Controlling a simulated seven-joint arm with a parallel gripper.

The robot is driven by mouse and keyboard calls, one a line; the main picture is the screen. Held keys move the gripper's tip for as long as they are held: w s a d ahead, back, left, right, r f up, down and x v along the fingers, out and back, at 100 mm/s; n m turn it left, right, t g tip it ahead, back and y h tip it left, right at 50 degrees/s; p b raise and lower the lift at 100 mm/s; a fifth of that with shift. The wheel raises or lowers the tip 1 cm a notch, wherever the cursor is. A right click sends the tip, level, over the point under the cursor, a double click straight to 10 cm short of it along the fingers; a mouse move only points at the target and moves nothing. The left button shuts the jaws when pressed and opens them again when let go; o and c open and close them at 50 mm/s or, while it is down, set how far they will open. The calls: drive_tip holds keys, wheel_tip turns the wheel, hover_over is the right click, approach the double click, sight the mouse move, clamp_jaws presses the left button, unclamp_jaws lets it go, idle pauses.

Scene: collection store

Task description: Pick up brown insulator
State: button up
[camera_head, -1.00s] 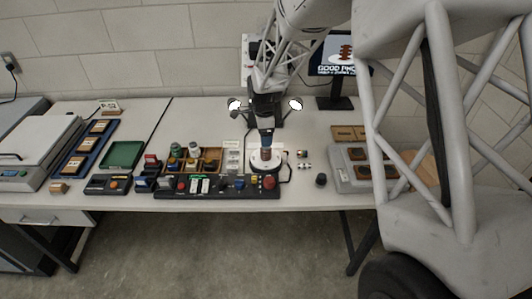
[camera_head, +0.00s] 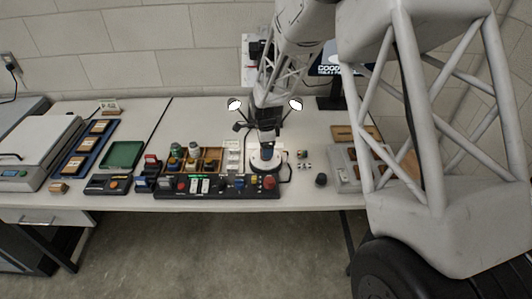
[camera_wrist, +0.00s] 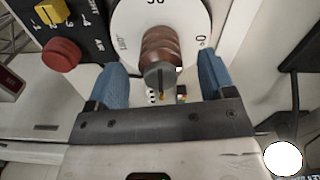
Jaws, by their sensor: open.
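The brown insulator (camera_wrist: 162,47) is ribbed and brown with a grey metal end. In the wrist view it stands on a round white dial (camera_wrist: 130,22) with printed markings. My gripper (camera_wrist: 164,82) is open, with one blue finger on each side of the insulator and visible gaps between. In the head view my gripper (camera_head: 267,148) is above the white dial (camera_head: 266,160) and hides most or all of the insulator.
A black control panel (camera_head: 215,187) with a red knob and several switches runs along the table front, left of and before the dial. A wooden compartment box (camera_head: 212,155) stands to the left. A small dark knob (camera_head: 321,179) and a grey case (camera_head: 343,180) are to the right.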

drive_tip(key=shift+f, duration=0.75)
drive_tip(key=c, duration=1.1)
drive_tip(key=shift+r, duration=0.15)
drive_tip(key=shift+r, duration=0.5)
drive_tip(key=shift+s+r, duration=0.15)
drive_tip(key=shift+r, duration=0.45)
drive_tip(key=shift+s+r, duration=0.15)
drive_tip(key=shift+r, duration=0.45)
drive_tip(key=s+d, duration=0.1)
drive_tip(key=s, duration=0.4)
drive_tip(key=s+d+r, duration=0.1)
drive_tip(key=s, duration=0.4)
drive_tip(key=s+d, duration=0.1)
drive_tip(key=s, duration=0.4)
drive_tip(key=shift+d+r, duration=0.15)
drive_tip(key=shift+d, duration=0.15)
